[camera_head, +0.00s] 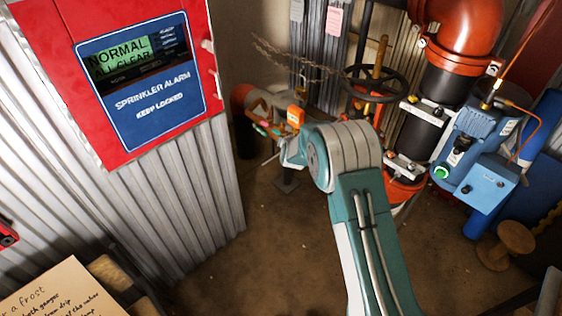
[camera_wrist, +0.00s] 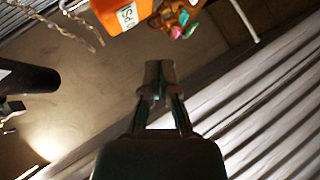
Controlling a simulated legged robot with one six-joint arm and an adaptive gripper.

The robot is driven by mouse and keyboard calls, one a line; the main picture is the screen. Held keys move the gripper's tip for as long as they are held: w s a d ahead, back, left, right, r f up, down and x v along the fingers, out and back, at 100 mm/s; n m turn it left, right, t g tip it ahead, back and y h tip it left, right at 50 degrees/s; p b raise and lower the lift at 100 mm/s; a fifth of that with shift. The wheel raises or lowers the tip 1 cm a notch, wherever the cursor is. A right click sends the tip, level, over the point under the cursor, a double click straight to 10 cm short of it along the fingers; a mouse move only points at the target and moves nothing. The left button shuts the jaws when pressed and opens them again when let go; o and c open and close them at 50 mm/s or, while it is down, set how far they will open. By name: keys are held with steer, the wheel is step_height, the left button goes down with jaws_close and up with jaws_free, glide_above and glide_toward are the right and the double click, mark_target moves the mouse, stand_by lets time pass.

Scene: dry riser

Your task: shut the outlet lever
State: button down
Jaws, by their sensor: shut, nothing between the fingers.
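My gripper (camera_wrist: 158,72) shows in the wrist view with its fingertips together and nothing between them. In the head view my arm reaches to the back, and its end is small and partly hidden by my own arm link. An orange tag (camera_wrist: 122,10) with dark lettering is at the top of the wrist view, beyond the fingertips and apart from them. It also shows in the head view (camera_head: 296,116). Beside it are small copper and green fittings (camera_wrist: 178,18). I cannot clearly make out the outlet lever among these parts.
A red alarm cabinet (camera_head: 62,50) and corrugated metal wall (camera_head: 165,195) stand at the left. A black handwheel (camera_head: 375,83), red pipe (camera_head: 468,25) and blue compressor (camera_head: 475,140) are at the right. A chain (camera_wrist: 80,25) hangs near the tag. The floor (camera_head: 265,235) between is mostly clear.

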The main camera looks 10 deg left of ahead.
step_height(320, 180, down, 12)
steer(key=a+n+t, duration=0.1)
steer(key=a+n, duration=0.2)
steer(key=shift+w+d+f, duration=0.85)
steer(key=shift+w+d, duration=0.55)
steer(key=shift+w, duration=2.3)
steer(key=shift+s+d+f, duration=0.7)
steer(key=shift+s+f, duration=0.05)
steer(key=shift+f, duration=3)
steer(key=shift+s+a, duration=0.85)
steer(key=shift+s, duration=0.25)
steer(key=shift+s+a, duration=0.85)
steer(key=shift+s, duration=0.25)
